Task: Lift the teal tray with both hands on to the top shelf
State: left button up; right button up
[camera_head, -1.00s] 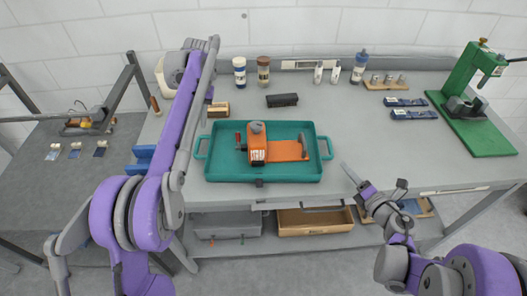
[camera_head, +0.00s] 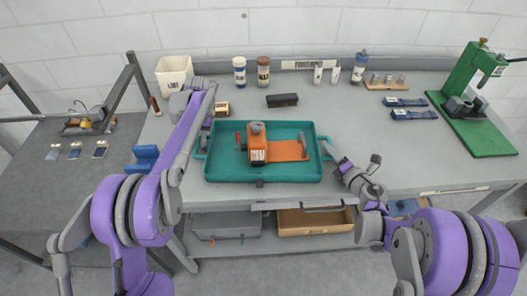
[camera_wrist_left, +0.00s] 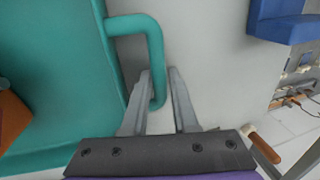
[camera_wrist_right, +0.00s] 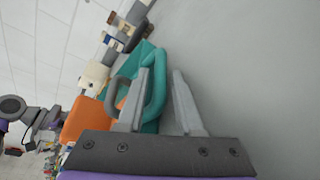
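The teal tray (camera_head: 222,171) lies flat on the grey bench, with a loop handle at each short end. An orange fixture (camera_head: 282,151) with a grey knob sits in it. My left gripper (camera_wrist_left: 159,70) is open at the left handle (camera_wrist_left: 153,40); the handle's outer bar shows between its fingers. Neither gripper is visibly closed on a handle.
A white bin (camera_head: 173,74), bottles (camera_head: 263,72) and a black block (camera_head: 282,100) stand behind the tray. A blue holder (camera_head: 145,158) is at the left. A green press (camera_head: 470,110) is at the far right. Below the bench are a grey bin (camera_head: 226,226) and a wooden tray (camera_head: 315,222).

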pick_arm(q)
grip_shut()
pick_arm(e)
jog(key=c, duration=0.5)
grip_shut()
dwell(0.6)
